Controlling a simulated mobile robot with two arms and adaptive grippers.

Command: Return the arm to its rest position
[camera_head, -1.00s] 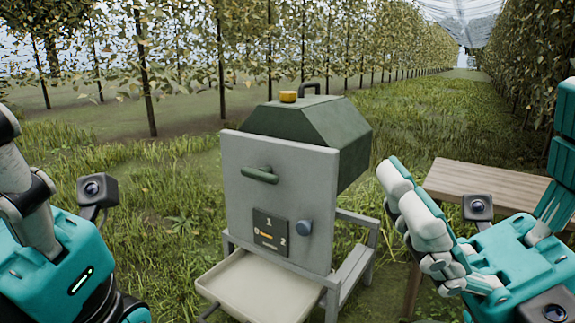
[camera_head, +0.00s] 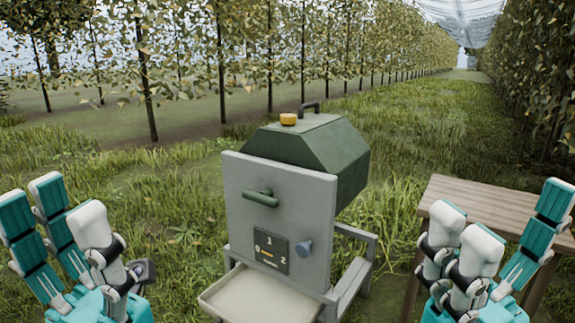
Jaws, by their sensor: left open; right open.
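My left gripper (camera_head: 62,215) is at the lower left, with its teal and white fingers pointing up, spread apart and empty. My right gripper (camera_head: 512,215) is at the lower right, fingers also up, open and empty. It is in front of part of the wooden table. Both grippers are apart from the grey and green machine (camera_head: 283,215) between them. Most of both arms is out of view below.
The machine has a green handle (camera_head: 261,199), a knob (camera_head: 304,248), a numbered dial plate (camera_head: 271,254), a yellow top button (camera_head: 288,119) and a pale tray (camera_head: 262,296) at its front. A wooden table (camera_head: 480,200) stands right. Grass and tree rows lie behind.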

